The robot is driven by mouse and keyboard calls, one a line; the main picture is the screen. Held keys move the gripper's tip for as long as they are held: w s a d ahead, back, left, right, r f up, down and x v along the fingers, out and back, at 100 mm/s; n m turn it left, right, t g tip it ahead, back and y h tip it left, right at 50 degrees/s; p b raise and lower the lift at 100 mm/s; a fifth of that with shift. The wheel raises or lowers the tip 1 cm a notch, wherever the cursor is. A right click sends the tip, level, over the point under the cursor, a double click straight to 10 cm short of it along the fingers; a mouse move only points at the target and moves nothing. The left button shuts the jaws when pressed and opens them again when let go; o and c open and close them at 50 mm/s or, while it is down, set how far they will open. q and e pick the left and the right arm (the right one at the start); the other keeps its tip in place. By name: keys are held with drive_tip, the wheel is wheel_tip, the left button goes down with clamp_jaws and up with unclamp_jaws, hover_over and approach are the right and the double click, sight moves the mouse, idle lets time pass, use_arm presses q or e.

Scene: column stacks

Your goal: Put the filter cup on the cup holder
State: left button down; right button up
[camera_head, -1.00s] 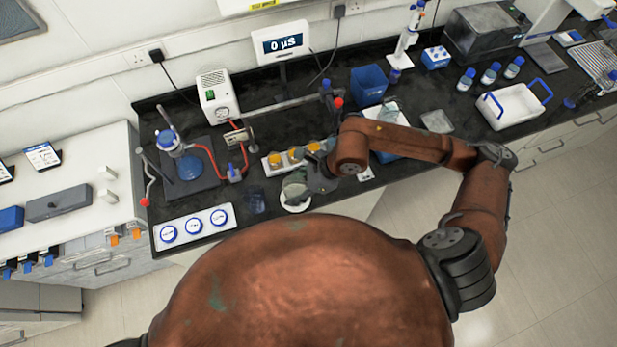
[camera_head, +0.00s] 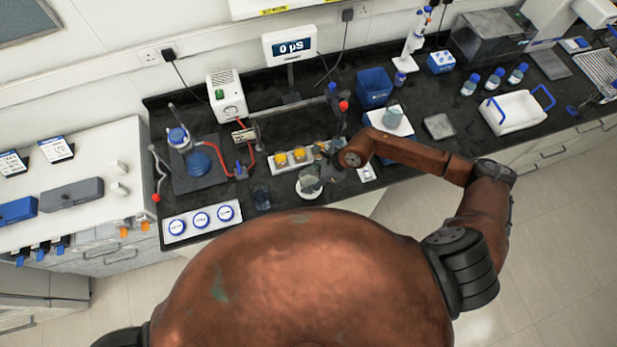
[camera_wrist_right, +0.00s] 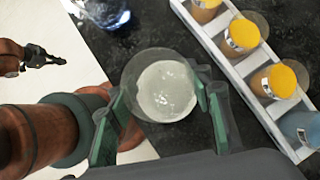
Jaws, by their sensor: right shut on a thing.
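My right gripper (camera_head: 326,174) is shut on a clear, greyish cup, which I take as the filter cup (camera_head: 309,178), near the bench's front edge. In the right wrist view the fingers (camera_wrist_right: 158,95) sit on both sides of the cup's round wall (camera_wrist_right: 133,78), and a pale disc fills its middle. A round white piece, perhaps the cup holder (camera_head: 309,194), shows directly below the cup in the head view. I cannot tell whether cup and white piece touch. My left gripper (camera_wrist_right: 50,60) appears small at the left of the wrist view, its jaw opening unclear.
A white rack (camera_head: 279,170) with orange-capped jars stands just behind the cup. A small clear beaker (camera_head: 262,197) stands to its left. A white panel with blue-ringed dials (camera_head: 202,219) lies further left. A blue-liquid flask (camera_head: 197,162) stands behind that.

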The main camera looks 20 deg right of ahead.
drive_tip(key=o, duration=1.2)
drive_tip(key=shift+f, duration=0.1)
drive_tip(key=b+v, duration=0.3)
drive_tip(key=v, duration=0.9)
drive_tip(key=shift+w, duration=0.1)
